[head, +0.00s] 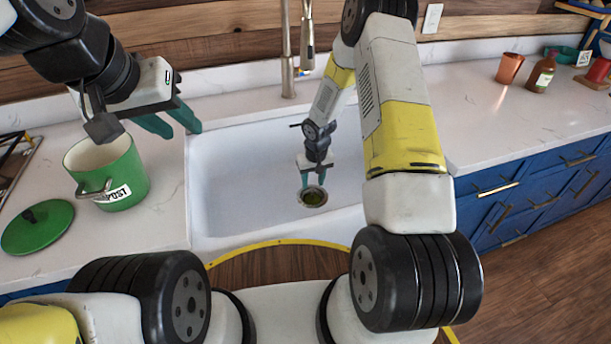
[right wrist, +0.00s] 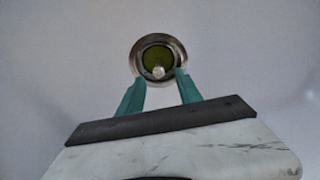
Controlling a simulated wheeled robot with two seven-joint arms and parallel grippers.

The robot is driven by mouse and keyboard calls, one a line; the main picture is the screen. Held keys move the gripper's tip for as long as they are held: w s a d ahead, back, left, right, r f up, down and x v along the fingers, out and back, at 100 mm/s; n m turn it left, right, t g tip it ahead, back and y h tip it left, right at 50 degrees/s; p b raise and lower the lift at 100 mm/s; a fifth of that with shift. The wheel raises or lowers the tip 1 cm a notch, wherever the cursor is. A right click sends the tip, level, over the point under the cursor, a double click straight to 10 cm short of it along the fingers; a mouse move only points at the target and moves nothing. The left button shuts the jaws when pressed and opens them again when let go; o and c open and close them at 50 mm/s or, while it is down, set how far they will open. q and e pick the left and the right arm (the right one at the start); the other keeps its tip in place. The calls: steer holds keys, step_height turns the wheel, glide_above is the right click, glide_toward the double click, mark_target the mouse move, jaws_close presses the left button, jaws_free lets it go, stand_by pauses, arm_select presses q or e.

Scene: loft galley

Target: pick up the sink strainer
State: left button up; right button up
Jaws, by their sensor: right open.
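The sink strainer (head: 313,197) is a round metal piece with a green middle, on the floor of the white sink. In the right wrist view the strainer (right wrist: 158,60) shows a metal rim and a small pale knob at its centre. My right gripper (head: 312,183) reaches down into the sink above the strainer. Its two teal fingers (right wrist: 160,80) are apart, one on each side of the strainer's near part, with nothing held. Whether the fingertips touch the rim I cannot tell. My left gripper (head: 182,128) hangs at the sink's left edge, its teal fingers apart and empty.
A green compost pot (head: 118,170) stands on the left counter with its green lid (head: 38,226) beside it. The faucet (head: 288,60) rises behind the sink. The right counter is mostly clear.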

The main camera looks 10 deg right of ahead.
mark_target(312, 189)
steer(key=f, duration=0.5)
steer(key=shift+w+f, duration=0.15)
steer(key=shift+w, duration=0.2)
steer(key=shift+c, duration=0.4)
jaws_close()
